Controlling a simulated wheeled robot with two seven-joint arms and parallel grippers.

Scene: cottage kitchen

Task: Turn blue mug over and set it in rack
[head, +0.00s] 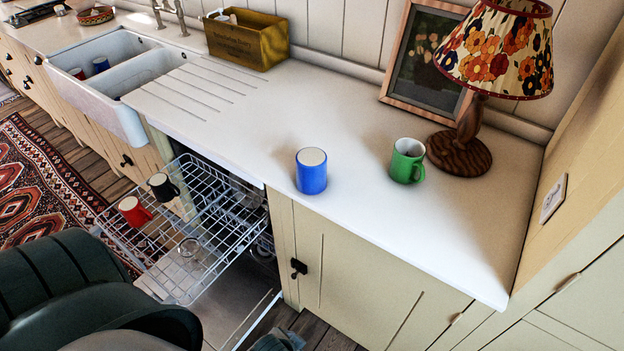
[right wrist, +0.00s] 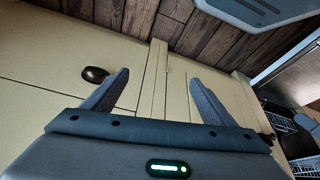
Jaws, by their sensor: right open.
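The blue mug (head: 311,172) stands on the white counter near its front edge. Its top face is an even pale disc, more like a base than a hollow, but I cannot be sure; no handle shows. The pulled-out wire rack (head: 215,238) is below the counter, left of the mug, and holds a red mug (head: 134,211) and a black mug (head: 162,187). My right gripper (right wrist: 157,95) is open and empty, with cabinet fronts and floor beyond its fingers. It is away from the blue mug. My left gripper is not in view.
A green mug (head: 407,161) stands upright to the right, near the lamp (head: 466,150) and picture frame (head: 395,101). Clear glasses (head: 189,249) show in or under the rack. The sink (head: 122,105) holds two mugs. Counter around the blue mug is clear.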

